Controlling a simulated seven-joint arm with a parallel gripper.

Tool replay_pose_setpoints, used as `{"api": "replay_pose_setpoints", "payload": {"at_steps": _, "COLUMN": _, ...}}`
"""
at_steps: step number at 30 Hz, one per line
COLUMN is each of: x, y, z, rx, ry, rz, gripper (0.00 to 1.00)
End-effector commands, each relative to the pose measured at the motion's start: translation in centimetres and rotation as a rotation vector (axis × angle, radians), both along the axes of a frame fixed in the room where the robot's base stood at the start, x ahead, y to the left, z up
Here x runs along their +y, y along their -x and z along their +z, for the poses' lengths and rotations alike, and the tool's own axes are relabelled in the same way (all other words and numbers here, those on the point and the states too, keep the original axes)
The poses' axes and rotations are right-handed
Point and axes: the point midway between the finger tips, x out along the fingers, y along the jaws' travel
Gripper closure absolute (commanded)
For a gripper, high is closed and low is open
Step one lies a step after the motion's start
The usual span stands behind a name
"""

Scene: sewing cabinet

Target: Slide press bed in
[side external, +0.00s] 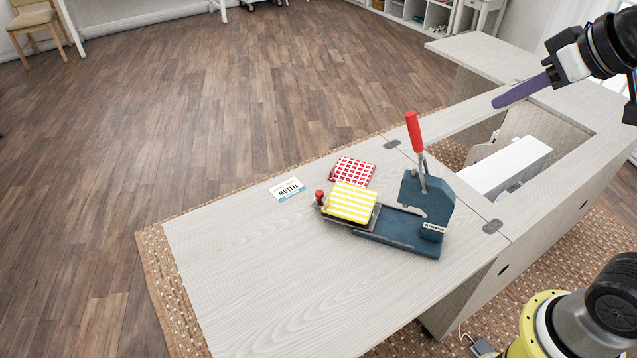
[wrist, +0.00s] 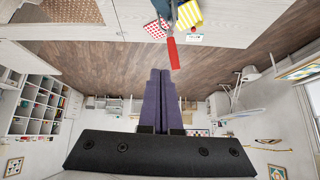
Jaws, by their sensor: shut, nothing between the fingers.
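The press (side external: 415,222) is a dark blue-grey machine with an upright red handle (side external: 415,132), standing on the cabinet top. Its bed (side external: 370,218) extends out to the left of the press body and has a red knob (side external: 319,195) at its outer end. A yellow-and-white striped cloth (side external: 351,202) lies on the bed. My gripper (side external: 495,104), with purple fingers, is shut and empty, high above the cabinet, up and right of the press. In the wrist view my gripper (wrist: 160,72) shows shut, and the red handle (wrist: 173,53) appears just beyond the fingertips, with the striped cloth (wrist: 189,14) behind it.
A red-and-white checked cloth (side external: 353,171) lies behind the bed. A small name card (side external: 287,189) lies to the left. A white sewing machine (side external: 506,166) sits in the cabinet opening at right. The cabinet top (side external: 250,260) is clear at the front left.

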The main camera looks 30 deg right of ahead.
Motion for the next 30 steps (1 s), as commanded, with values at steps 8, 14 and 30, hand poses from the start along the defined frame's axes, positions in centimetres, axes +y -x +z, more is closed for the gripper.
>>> {"api": "replay_pose_setpoints", "payload": {"at_steps": 8, "x": 2.7, "y": -12.6, "z": 1.0, "rx": 0.013, "ry": -0.007, "rz": 0.035, "gripper": 1.0}}
{"api": "replay_pose_setpoints", "payload": {"at_steps": 14, "x": 5.7, "y": -21.0, "z": -2.3, "rx": 0.051, "ry": -0.007, "rz": 0.07, "gripper": 1.0}}
{"api": "replay_pose_setpoints", "payload": {"at_steps": 30, "x": 14.1, "y": -31.2, "z": -21.9, "rx": 0.285, "ry": 0.039, "rz": 0.178, "gripper": 1.0}}
